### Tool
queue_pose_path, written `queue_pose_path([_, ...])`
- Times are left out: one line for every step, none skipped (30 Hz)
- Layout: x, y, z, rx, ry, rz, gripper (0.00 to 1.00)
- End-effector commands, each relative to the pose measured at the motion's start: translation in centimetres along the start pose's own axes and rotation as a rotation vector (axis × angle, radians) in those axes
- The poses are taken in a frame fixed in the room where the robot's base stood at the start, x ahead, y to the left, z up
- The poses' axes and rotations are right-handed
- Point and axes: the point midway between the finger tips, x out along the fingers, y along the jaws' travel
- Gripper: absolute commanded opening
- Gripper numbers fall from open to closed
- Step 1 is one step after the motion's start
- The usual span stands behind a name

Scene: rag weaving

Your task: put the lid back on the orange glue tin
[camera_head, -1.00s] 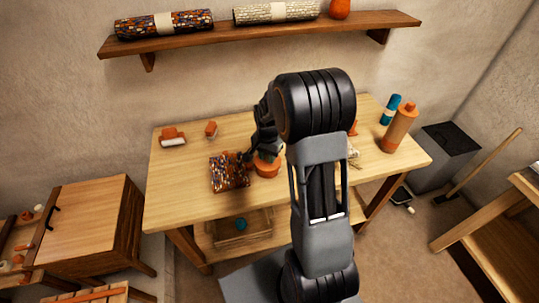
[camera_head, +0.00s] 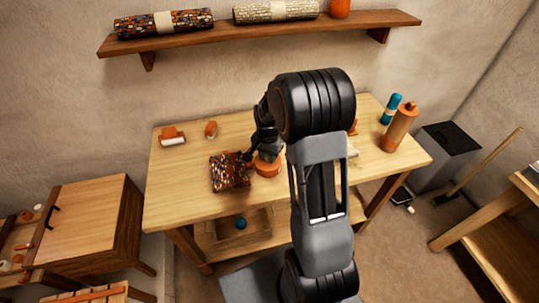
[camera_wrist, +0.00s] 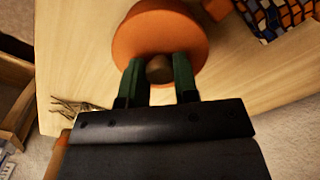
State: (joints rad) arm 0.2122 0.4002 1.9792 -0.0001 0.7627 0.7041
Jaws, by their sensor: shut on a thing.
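The round orange lid (camera_wrist: 160,28) shows in the wrist view with a brown knob (camera_wrist: 159,70) at its middle. My gripper (camera_wrist: 159,76) is shut on that knob, one green finger on each side. In the head view my gripper (camera_head: 264,150) is directly above the orange glue tin (camera_head: 267,168) on the table. The lid and the tin's top run together there, so I cannot tell whether they touch. In the wrist view the lid hides most of what lies below it.
A patterned woven piece (camera_head: 229,172) lies just left of the tin. An orange-handled roller (camera_head: 173,136) and a small orange item (camera_head: 211,130) are at the back left. An orange bottle (camera_head: 400,127) and a blue roll (camera_head: 391,109) stand on the right. The table's front left (camera_head: 180,200) is clear.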

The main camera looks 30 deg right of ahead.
Motion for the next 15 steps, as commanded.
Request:
queue_pose_path([0.00,0.00,0.00,0.000,0.000,0.000,0.05])
queue_pose_path([-0.01,0.00,0.00,0.000,0.000,0.000,0.05])
queue_pose_path([-0.01,0.00,0.00,0.000,0.000,0.000,0.05])
queue_pose_path([-0.01,0.00,0.00,0.000,0.000,0.000,0.31])
queue_pose_path([-0.01,0.00,0.00,0.000,0.000,0.000,0.34])
queue_pose_path([-0.01,0.00,0.00,0.000,0.000,0.000,0.37])
queue_pose_path([-0.01,0.00,0.00,0.000,0.000,0.000,0.40])
queue_pose_path([-0.01,0.00,0.00,0.000,0.000,0.000,0.43])
queue_pose_path([-0.01,0.00,0.00,0.000,0.000,0.000,0.47])
queue_pose_path([-0.01,0.00,0.00,0.000,0.000,0.000,0.50])
queue_pose_path([-0.01,0.00,0.00,0.000,0.000,0.000,0.53])
queue_pose_path([-0.01,0.00,0.00,0.000,0.000,0.000,0.57])
queue_pose_path([-0.01,0.00,0.00,0.000,0.000,0.000,0.58])
queue_pose_path([-0.01,0.00,0.00,0.000,0.000,0.000,0.58])
queue_pose_path([-0.01,0.00,0.00,0.000,0.000,0.000,0.58])
